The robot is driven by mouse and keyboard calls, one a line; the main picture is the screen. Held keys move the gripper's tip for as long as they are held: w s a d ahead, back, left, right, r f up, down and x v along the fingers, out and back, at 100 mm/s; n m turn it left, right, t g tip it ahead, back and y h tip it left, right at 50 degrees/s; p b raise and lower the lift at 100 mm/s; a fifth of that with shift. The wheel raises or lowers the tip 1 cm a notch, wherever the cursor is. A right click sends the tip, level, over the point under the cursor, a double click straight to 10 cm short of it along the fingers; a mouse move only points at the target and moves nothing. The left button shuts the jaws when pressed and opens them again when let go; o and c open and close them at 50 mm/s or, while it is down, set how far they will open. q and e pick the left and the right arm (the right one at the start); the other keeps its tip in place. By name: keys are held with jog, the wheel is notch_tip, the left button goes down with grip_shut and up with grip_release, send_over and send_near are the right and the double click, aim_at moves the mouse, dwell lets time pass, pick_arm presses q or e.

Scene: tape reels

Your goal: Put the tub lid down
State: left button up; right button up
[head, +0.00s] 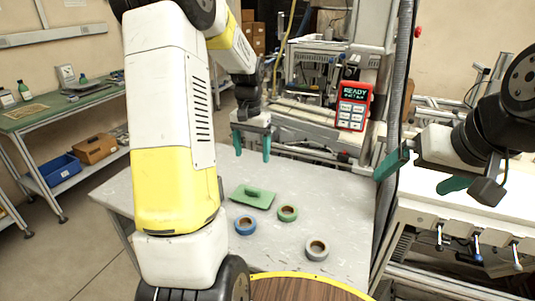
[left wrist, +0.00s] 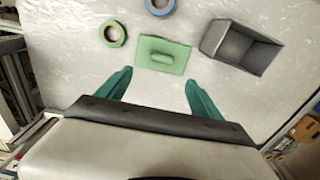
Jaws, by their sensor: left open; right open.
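The green tub lid (head: 252,197) lies flat on the grey table, its handle facing up; it also shows in the left wrist view (left wrist: 163,54), just ahead of the fingertips. The open grey tub (left wrist: 250,42) stands to the right of the lid in that view; in the head view it is hidden, apparently behind my left arm. My left gripper (head: 252,150) is open and empty above the table, apart from the lid; its two green fingers show in the wrist view (left wrist: 158,78). My right gripper (head: 422,174) is open and empty at the right, away from the lid.
A blue reel (head: 238,228), a green reel (head: 281,215) and a pale grey reel (head: 309,254) lie on the table (head: 335,190) near the lid. A red handheld device (head: 353,105) stands behind. A green-topped bench (head: 60,108) is at far left. The table's right part is clear.

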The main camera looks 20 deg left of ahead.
pick_arm(q)
jog(key=s+d+r+t, duration=0.3)
jog(key=s+d+r, duration=0.2)
jog(key=s+r, duration=0.55)
jog(key=s+d+r+t+h, duration=0.1)
jog(key=s+d, duration=0.1)
jog(key=s, duration=0.4)
jog(key=s+d+r+n+t+h, duration=0.1)
jog(key=s+d+r+t, duration=0.1)
jog(key=s, duration=0.4)
jog(key=shift+s+d+r, duration=0.2)
jog(key=shift+s+d, duration=0.1)
jog(key=shift+d, duration=0.05)
